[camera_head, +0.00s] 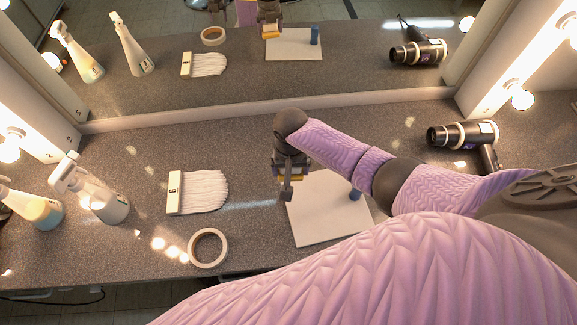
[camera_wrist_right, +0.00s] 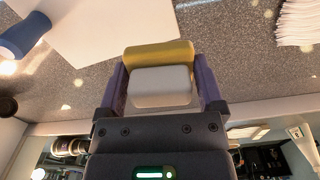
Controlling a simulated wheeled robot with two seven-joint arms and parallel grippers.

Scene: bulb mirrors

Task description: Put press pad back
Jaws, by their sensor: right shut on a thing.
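The press pad (camera_wrist_right: 160,82), a pale block with a yellow side, is held between the two fingers of my right gripper (camera_wrist_right: 162,90) in the right wrist view. In the head view my right gripper (camera_head: 288,186) hangs over the counter at the left edge of a white board (camera_head: 320,222). Only a little yellow of the pad shows there; the gripper hides the rest. The white board also shows in the right wrist view (camera_wrist_right: 105,25), beyond the pad. I cannot tell the exact gap between pad and counter. My left gripper is not in view.
A blue cylinder (camera_head: 355,194) stands on the board, partly behind my right arm. A white brush (camera_head: 200,191) and a tape roll (camera_head: 208,248) lie to the left. Spray bottles (camera_head: 95,195) stand far left, a hair dryer (camera_head: 465,136) right. A mirror (camera_head: 345,60) closes the back.

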